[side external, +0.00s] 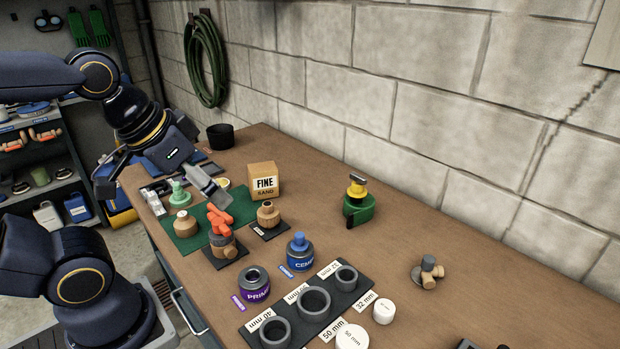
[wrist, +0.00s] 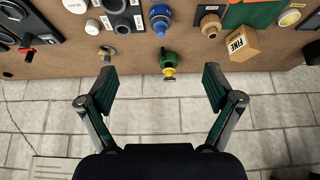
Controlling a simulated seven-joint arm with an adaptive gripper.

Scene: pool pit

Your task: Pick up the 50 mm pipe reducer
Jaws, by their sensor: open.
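Grey ring-shaped pipe fittings stand on a dark mat (side external: 243,336) at the near edge of the side external view. The middle ring (side external: 314,302) lies beside the "50 mm" label (side external: 333,330), so I take it as the 50 mm pipe reducer. It stands with its hole upward. My gripper (side external: 160,189) is well to the upper left of it, above the far part of the bench, open and apart from it. In the wrist view my gripper (wrist: 158,88) has its fingers wide apart with nothing between them. Part of the mat (wrist: 137,5) shows at the top edge there; the middle ring is not clear.
The blue cement can (side external: 299,252) and primer can (side external: 254,283) stand close to the mat. White caps (side external: 383,311) lie on its right. The sand box (side external: 263,180) is near my gripper. The right bench is mostly clear.

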